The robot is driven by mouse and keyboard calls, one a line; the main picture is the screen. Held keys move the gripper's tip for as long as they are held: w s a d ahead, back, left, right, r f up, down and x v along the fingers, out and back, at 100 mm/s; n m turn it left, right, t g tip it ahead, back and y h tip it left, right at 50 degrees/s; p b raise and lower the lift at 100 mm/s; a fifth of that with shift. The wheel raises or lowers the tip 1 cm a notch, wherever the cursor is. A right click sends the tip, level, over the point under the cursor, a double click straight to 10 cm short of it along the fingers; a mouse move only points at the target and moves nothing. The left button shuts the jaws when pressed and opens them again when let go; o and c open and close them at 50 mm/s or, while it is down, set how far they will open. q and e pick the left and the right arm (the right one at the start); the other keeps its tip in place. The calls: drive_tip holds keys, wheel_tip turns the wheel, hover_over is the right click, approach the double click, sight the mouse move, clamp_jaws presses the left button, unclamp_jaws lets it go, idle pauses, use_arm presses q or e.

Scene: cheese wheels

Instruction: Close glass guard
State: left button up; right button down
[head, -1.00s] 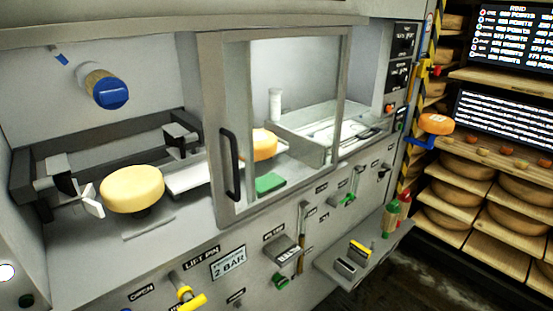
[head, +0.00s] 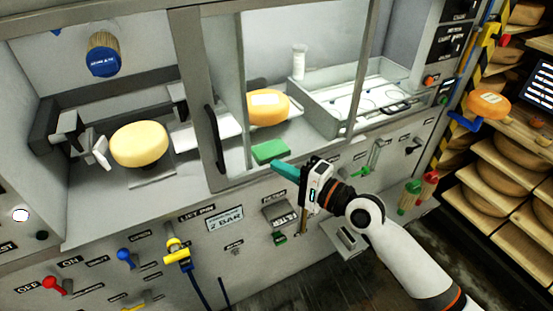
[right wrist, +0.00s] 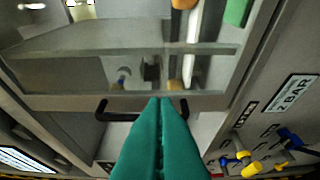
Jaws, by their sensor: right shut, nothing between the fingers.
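The glass guard (head: 232,95) is a grey-framed clear pane on the front of the machine. It stands in front of the middle of the bay, and the left part, with a yellow cheese wheel (head: 139,145), is uncovered. Its black vertical handle (head: 213,138) is on the left frame bar. My right gripper (head: 280,169), with teal fingers, is shut and empty, to the right of the handle and near the guard's lower edge. In the right wrist view the shut fingers (right wrist: 160,103) overlap the black handle (right wrist: 101,110); contact cannot be told. My left gripper is not in view.
An orange cheese wheel (head: 268,107) and a green block (head: 270,151) are behind the glass. Yellow (head: 176,250), blue (head: 124,254) and red (head: 53,284) knobs jut from the panel below. Shelves of cheese wheels (head: 497,153) stand at the right.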

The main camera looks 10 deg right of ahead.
drive_tip(key=p, duration=0.2)
approach(234, 142)
drive_tip(key=x, duration=0.4)
drive_tip(key=shift+w+a, duration=0.15)
drive_tip(key=shift+w, duration=0.05)
drive_tip(key=s+a+p, duration=0.2)
drive_tip(key=a, duration=0.1)
drive_tip(key=shift+s+a+f+p, duration=0.1)
drive_tip(key=shift+s+a+p, duration=0.1)
drive_tip(key=shift+p, duration=0.1)
drive_tip(key=shift+w, duration=0.1)
